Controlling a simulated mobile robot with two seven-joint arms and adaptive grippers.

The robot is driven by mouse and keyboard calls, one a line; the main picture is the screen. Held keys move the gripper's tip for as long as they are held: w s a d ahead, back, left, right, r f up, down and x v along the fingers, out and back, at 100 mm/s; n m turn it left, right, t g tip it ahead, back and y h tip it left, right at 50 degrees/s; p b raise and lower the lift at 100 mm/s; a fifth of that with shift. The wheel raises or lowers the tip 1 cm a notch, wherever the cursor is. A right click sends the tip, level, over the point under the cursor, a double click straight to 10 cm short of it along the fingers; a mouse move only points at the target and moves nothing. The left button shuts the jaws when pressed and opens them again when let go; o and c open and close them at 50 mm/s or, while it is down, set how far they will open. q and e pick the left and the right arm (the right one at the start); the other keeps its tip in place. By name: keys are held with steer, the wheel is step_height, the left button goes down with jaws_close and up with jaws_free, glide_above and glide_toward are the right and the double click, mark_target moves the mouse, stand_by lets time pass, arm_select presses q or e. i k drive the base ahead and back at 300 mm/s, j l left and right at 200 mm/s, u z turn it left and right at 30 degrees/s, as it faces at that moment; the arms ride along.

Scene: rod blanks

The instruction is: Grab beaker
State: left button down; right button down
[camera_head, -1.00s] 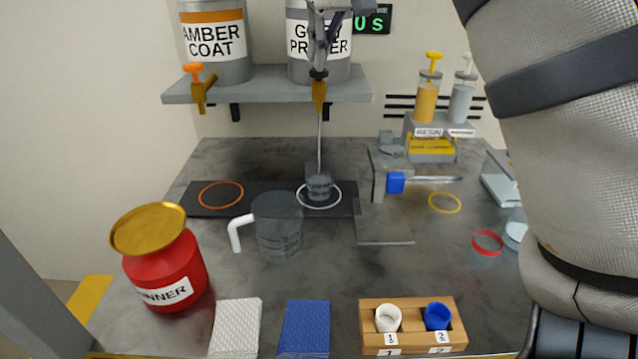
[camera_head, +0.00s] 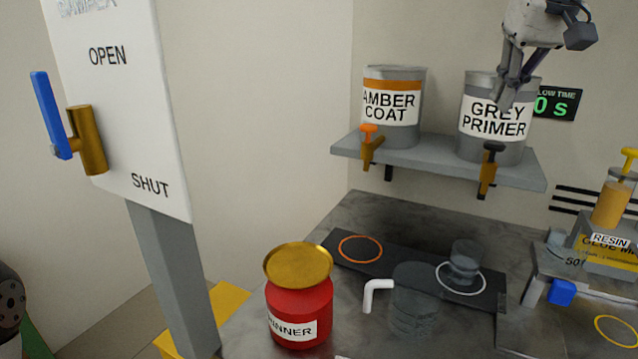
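A small clear grey beaker (camera_head: 465,262) stands upright inside a white ring on the dark strip, below the grey primer tap (camera_head: 490,168). A larger clear vessel (camera_head: 413,300) with a white handle stands in front of it to the left. My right gripper (camera_head: 505,102) hangs in front of the GREY PRIMER can (camera_head: 494,122), above its tap and well above the beaker. I see nothing held, but its finger gap is unclear. My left gripper is out of view.
The shelf (camera_head: 440,160) also bears the AMBER COAT can (camera_head: 392,100). A red thinner pot (camera_head: 299,310) stands at the front left of the bench. A white OPEN/SHUT panel with a blue-handled lever (camera_head: 58,115) rises at the left. An orange ring (camera_head: 360,249) on the strip is empty.

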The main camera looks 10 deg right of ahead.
mark_target(465, 261)
steer(key=k+j, duration=0.55)
steer(key=j, duration=0.15)
steer(key=k+j, duration=0.55)
steer(key=j, duration=0.15)
